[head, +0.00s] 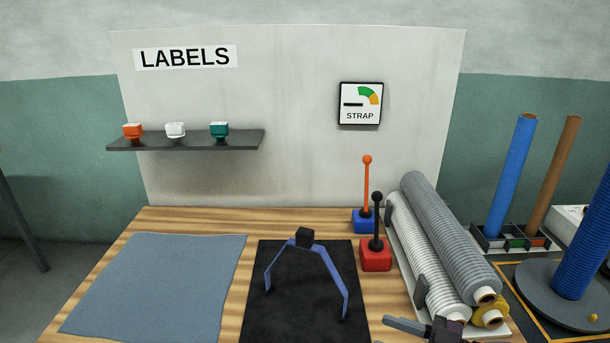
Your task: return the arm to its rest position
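My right gripper (402,298) is at the bottom right of the head view, in front of the rolls. Its two dark grey fingers are spread apart, and nothing shows between them. Its dark body (446,329) is partly cut off by the bottom edge. The rest of my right arm is out of sight. My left gripper and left arm are not in view.
A blue arch (328,263) with a black block stands on a black mat (305,325). A grey cloth (155,285) lies left. Red (376,255) and blue (361,221) lever boxes stand behind. Grey rolls (455,235) and a turntable (540,295) crowd the right.

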